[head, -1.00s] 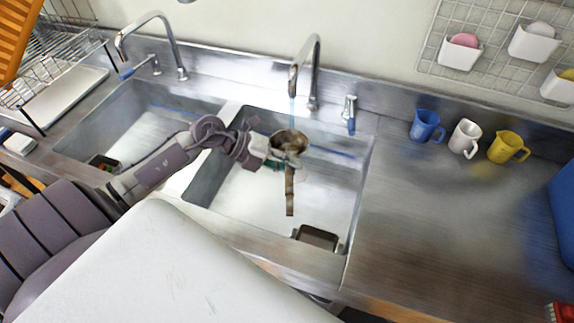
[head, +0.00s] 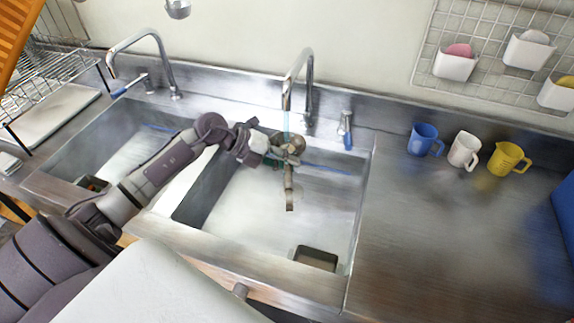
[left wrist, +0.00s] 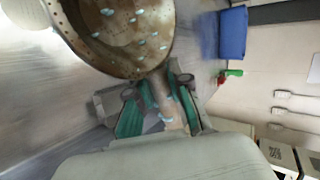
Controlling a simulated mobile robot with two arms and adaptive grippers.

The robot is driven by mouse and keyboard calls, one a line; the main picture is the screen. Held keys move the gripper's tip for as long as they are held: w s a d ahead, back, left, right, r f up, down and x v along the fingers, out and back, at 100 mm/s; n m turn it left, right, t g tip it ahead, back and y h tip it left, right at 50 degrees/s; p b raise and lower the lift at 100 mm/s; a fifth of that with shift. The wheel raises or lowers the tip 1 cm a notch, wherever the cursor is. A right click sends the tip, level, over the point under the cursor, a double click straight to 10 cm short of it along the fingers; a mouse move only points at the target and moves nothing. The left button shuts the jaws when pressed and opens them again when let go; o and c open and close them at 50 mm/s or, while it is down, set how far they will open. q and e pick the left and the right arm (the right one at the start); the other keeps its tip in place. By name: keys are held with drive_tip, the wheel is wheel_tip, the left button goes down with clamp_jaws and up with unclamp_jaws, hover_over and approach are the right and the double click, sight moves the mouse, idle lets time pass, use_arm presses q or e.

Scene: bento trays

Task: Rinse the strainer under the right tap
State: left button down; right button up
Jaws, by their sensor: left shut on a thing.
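The strainer (head: 289,190) is over the right sink (head: 255,215), with its brown handle hanging down. Its round bowl sits at the top, edge-on to the head view and partly covered by the gripper. A thin blue water stream falls from the right tap (head: 305,80) towards the bowl. In the left wrist view, the perforated brown bowl (left wrist: 125,35) has water drops on it. My left gripper (head: 275,150) is shut on the strainer; its green fingers (left wrist: 160,105) hold the handle just below the bowl. My right gripper is not in view.
The left sink (head: 110,170) and left tap (head: 145,40) are beside the arm. A tap lever (head: 346,130) stands right of the right tap. A blue mug (head: 422,139), white mug (head: 463,150) and yellow mug (head: 505,158) stand on the right counter (head: 430,240).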

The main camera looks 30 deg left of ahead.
use_arm(q)
drive_tip(key=shift+d, duration=0.1)
idle(0.4)
drive_tip(key=shift+w+d+p, duration=0.3)
drive_tip(key=shift+d, duration=0.15)
drive_tip(key=shift+s+a, duration=0.1)
drive_tip(key=shift+a, duration=0.1)
drive_tip(key=shift+s+a, duration=0.2)
drive_tip(key=shift+a, duration=0.2)
drive_tip(key=shift+s+d+r+p, duration=0.1)
drive_tip(key=shift+s+d+p, duration=0.2)
drive_tip(key=shift+s+p, duration=0.35)
drive_tip(key=s+d+p, duration=0.3)
drive_tip(key=s+p, duration=0.1)
drive_tip(key=s, duration=0.2)
